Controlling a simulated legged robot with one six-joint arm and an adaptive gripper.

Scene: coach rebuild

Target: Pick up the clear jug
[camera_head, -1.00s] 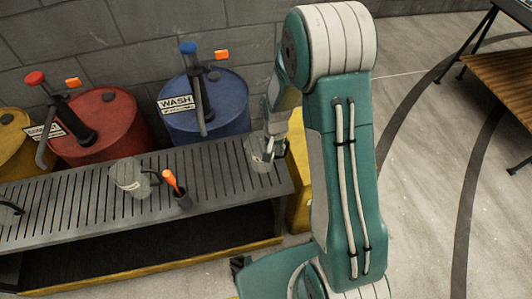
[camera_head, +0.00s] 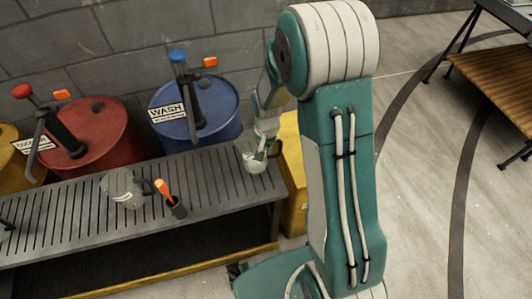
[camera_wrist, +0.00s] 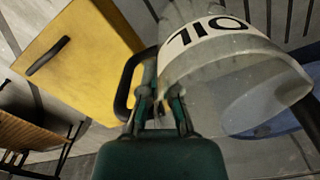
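A clear jug (camera_head: 251,154) with a dark handle is at the right end of the slatted bench (camera_head: 215,178). My gripper (camera_head: 266,138) is at this jug in the head view, and my arm partly covers that area. In the wrist view the jug (camera_wrist: 235,75) is large and close, with a white band reading OIL, seen upside down. Its black handle (camera_wrist: 125,88) loops left of my fingers (camera_wrist: 162,108) and runs behind one of them. The fingers look apart, but whether they grip the handle is unclear. Whether the jug touches the bench is also unclear.
Red (camera_head: 95,140) and blue (camera_head: 205,105) drums with pumps stand behind. A yellow cabinet (camera_head: 293,165) is at the bench's right end. Open floor lies right.

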